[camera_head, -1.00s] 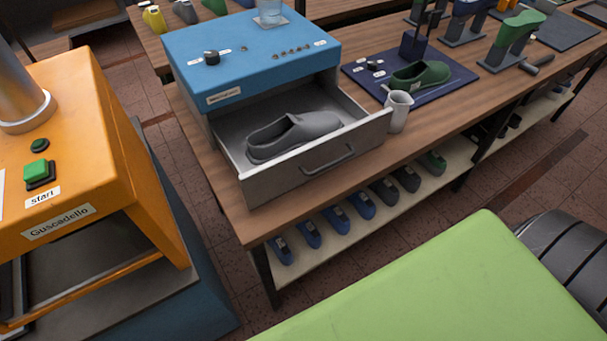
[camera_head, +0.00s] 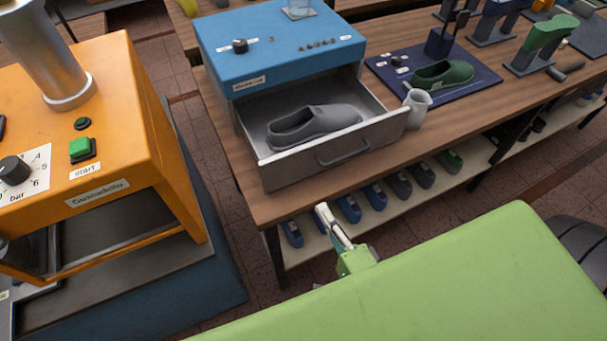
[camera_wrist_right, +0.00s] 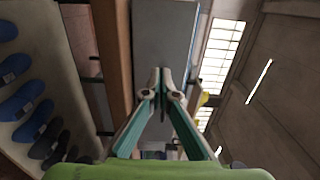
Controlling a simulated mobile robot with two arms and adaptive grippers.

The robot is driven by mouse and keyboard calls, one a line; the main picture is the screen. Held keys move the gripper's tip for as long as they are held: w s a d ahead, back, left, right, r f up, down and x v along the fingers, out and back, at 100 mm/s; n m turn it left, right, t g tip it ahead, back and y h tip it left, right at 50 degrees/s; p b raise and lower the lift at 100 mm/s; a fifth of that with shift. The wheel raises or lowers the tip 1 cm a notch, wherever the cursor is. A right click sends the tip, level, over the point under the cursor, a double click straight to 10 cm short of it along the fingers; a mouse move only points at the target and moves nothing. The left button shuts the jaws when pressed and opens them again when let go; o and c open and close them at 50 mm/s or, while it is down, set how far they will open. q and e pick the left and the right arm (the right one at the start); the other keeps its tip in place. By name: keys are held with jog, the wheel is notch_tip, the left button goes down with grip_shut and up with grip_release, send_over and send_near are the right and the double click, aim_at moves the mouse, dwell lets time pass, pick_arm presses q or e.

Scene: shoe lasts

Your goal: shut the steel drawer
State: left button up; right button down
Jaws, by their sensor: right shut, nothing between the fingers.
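The steel drawer (camera_head: 290,170) is open. It sticks out of the front of the blue-topped unit (camera_head: 285,55) on the wooden table. A grey shoe (camera_head: 312,125) lies in it, and a bar handle (camera_head: 343,152) is on its front. My right gripper (camera_head: 323,212) is shut and empty, in front of the table edge, lower in the picture than the drawer front and apart from it. In the right wrist view its closed fingertips (camera_wrist_right: 161,82) show before a grey panel (camera_wrist_right: 165,35), which looks like the drawer front. My left gripper is not in view.
A green shoe (camera_head: 443,74) lies on a dark blue mat to the right. Several shoes fill the shelf under the table (camera_head: 262,207). An orange machine (camera_head: 135,120) stands at the left.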

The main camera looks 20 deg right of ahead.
aim_at(298, 169)
jog(key=w+p, duration=0.1)
jog(key=w, duration=0.2)
jog(key=w+p, duration=0.1)
jog(key=w, duration=0.3)
jog(key=w+a+p, duration=0.1)
jog(key=w, duration=0.3)
jog(key=shift+w, duration=0.2)
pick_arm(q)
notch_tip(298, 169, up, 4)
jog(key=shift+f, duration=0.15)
